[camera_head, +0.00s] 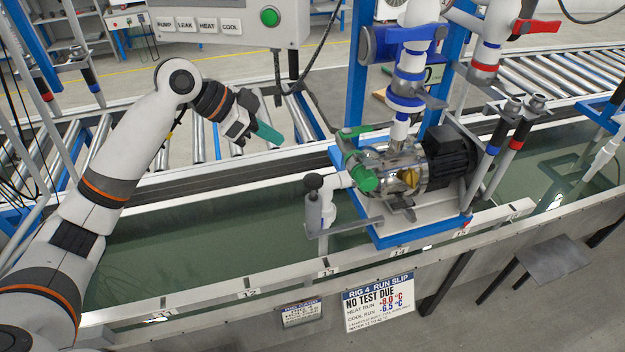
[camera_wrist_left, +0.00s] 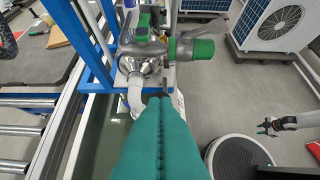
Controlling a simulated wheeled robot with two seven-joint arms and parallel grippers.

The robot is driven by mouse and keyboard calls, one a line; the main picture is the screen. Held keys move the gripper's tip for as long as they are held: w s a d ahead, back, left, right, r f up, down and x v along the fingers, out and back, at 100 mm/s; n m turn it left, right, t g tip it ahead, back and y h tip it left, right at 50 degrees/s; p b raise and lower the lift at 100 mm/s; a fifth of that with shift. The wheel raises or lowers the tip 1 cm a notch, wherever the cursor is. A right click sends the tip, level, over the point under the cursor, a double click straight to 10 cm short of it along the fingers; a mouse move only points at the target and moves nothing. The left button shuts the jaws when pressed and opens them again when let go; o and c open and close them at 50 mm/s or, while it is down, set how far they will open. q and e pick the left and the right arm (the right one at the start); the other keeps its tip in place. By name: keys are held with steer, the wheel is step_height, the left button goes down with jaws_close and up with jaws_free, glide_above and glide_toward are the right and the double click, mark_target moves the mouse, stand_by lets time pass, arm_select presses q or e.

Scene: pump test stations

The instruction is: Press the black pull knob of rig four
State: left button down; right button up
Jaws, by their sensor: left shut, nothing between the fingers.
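The black pull knob (camera_head: 314,181) sits on top of a grey upright fitting at the front left of the pump (camera_head: 395,165) of rig four. My left gripper (camera_head: 268,133) is shut and empty, its teal fingers pointing right and down, above and behind the knob and apart from it. In the left wrist view the shut fingers (camera_wrist_left: 160,102) point at the pump (camera_wrist_left: 145,60) and its pale elbow pipe (camera_wrist_left: 136,95); I cannot make out the knob there. My right gripper (camera_wrist_left: 266,127) shows small at the right of that view, away from the rig; its jaws are unclear.
A green valve handle (camera_head: 362,178) and blue-framed pipes stand right of the knob. A control box (camera_head: 235,22) with a green button hangs above my left gripper. The rig 4 run slip (camera_head: 378,298) hangs on the trough front. The trough (camera_head: 210,240) is open left of the knob.

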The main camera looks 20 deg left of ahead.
arm_select(q)
steer(key=shift+s+a+r, duration=0.1)
steer(key=p, duration=0.3)
glide_above(318, 177)
steer(key=s+a, duration=0.2)
steer(key=a, duration=0.1)
steer(key=f, duration=0.6)
steer(key=shift+w+d+f, duration=0.2)
steer(key=shift+d+f, duration=0.05)
steer(key=shift+f, duration=0.05)
step_height(318, 177, down, 4)
steer(key=shift+d+r+p, duration=0.1)
steer(key=shift+r+p, duration=0.1)
steer(key=shift+p, duration=0.15)
steer(key=shift+f, duration=0.45)
steer(key=shift+w, duration=0.1)
